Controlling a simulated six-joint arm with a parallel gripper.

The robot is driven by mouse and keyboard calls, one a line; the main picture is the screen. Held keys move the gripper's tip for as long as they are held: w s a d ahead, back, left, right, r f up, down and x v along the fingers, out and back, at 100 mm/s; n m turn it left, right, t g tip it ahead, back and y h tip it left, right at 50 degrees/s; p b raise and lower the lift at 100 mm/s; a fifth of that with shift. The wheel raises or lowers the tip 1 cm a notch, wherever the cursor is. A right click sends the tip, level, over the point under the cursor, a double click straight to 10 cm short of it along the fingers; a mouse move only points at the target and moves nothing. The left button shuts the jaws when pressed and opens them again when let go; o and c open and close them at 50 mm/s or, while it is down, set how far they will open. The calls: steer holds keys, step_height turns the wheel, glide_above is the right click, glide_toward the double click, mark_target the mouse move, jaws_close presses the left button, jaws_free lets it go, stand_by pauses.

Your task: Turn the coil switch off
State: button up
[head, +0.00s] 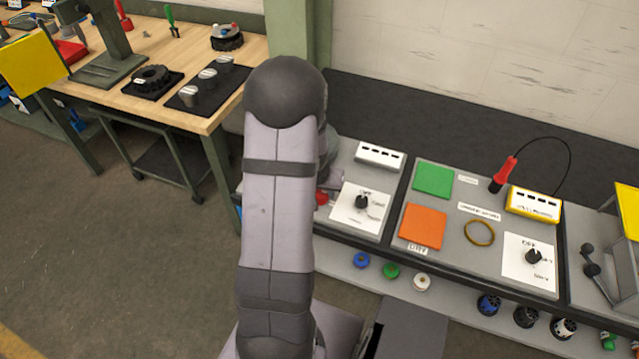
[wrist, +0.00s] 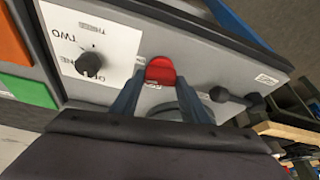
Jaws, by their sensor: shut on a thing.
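In the wrist view, a red rounded switch handle (wrist: 160,70) stands on the grey panel between the two fingertips of my gripper (wrist: 161,82). My gripper is shut on it. A small label lies under the handle, too small to read, so I cannot confirm that this is the coil switch. In the head view, part of the red handle (head: 322,198) shows just right of my arm. My arm hides most of my gripper there. A black dial knob (wrist: 88,65) on a white plate with number words sits left of the handle in the wrist view.
The bench panel carries a white dial plate (head: 348,220), a green pad (head: 433,179), an orange pad (head: 423,227) and a second dial (head: 534,256). A red-handled probe (head: 503,174) stands farther right. Black knobs (wrist: 219,95) lie right of my gripper in the wrist view.

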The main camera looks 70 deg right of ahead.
steer(key=n+p, duration=0.1)
steer(key=p, duration=0.3)
steer(key=r+n+t+p, duration=0.1)
steer(key=n+p, duration=0.1)
steer(key=p, duration=0.2)
steer(key=shift+s+p, duration=0.2)
steer(key=shift+p, duration=0.15)
steer(key=shift+f+n+t+y+p, duration=0.35)
steer(key=shift+n+p, duration=0.35)
steer(key=shift+p, duration=0.3)
steer(key=shift+d+f+n+t, duration=0.15)
steer(key=shift+n+t, duration=0.1)
steer(key=shift+n, duration=0.65)
steer(key=n, duration=0.2)
steer(key=n+t+y, duration=0.1)
steer(key=n, duration=0.1)
steer(key=shift+s+d+y, duration=0.1)
steer(key=shift+y, duration=0.15)
steer(key=shift+d+n+t+y, duration=0.15)
steer(key=shift+n+y, duration=0.4)
steer(key=shift+n, duration=0.85)
steer(key=shift+d+n+t+y, duration=0.15)
steer(key=shift+n+y, duration=0.4)
steer(key=shift+n, duration=0.85)
steer(key=shift+a, duration=0.1)
steer(key=o, duration=1.1)
steer(key=shift+c, duration=0.2)
